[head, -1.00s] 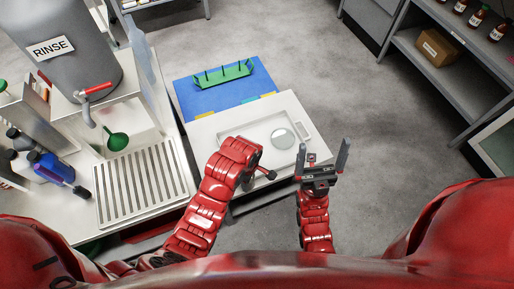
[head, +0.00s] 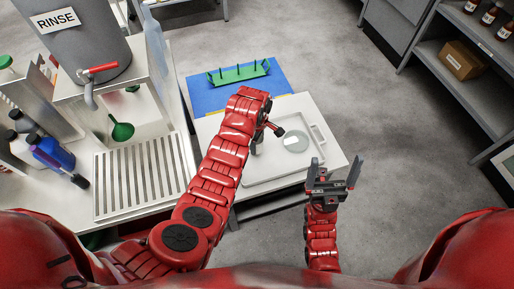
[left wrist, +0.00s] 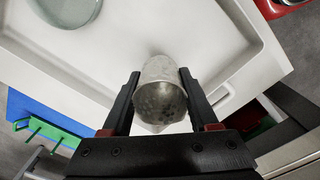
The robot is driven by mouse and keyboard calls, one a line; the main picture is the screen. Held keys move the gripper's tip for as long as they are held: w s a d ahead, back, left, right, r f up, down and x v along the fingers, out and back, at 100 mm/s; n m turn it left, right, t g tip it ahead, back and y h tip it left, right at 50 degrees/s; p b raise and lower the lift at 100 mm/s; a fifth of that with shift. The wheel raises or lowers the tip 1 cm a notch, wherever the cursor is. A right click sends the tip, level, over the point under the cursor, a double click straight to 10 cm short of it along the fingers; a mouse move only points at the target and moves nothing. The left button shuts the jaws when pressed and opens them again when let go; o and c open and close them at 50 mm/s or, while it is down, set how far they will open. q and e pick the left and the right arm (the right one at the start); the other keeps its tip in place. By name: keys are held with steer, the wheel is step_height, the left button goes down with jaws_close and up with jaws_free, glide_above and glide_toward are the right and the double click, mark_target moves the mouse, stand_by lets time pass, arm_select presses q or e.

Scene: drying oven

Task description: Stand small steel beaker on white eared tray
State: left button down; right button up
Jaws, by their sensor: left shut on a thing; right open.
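The small steel beaker (left wrist: 160,92) is between the fingers of my left gripper (left wrist: 160,85), which is shut on it. In the head view my left gripper (head: 266,130) is over the left part of the white eared tray (head: 318,131), and the beaker is mostly hidden there. In the left wrist view the beaker is in front of the tray's floor (left wrist: 135,32); I cannot tell whether it touches. A round glass dish (head: 296,140) lies in the tray, right of the gripper; it also shows in the left wrist view (left wrist: 68,8). My right gripper (head: 335,172) is open and empty, near the tray's front right.
A blue mat with a green pegged rack (head: 238,74) lies behind the tray. At left stand a RINSE tank (head: 75,50) with a red tap, a slotted drain board (head: 140,180) and bottles. Shelves (head: 455,90) stand at right beyond open floor.

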arm_select(q)
step_height(320, 180, down, 3)
steer(key=shift+s+r, duration=0.15)
steer(key=shift+f, duration=0.3)
steer(key=shift+f, duration=0.15)
steer(key=shift+c, duration=0.8)
jaws_free()
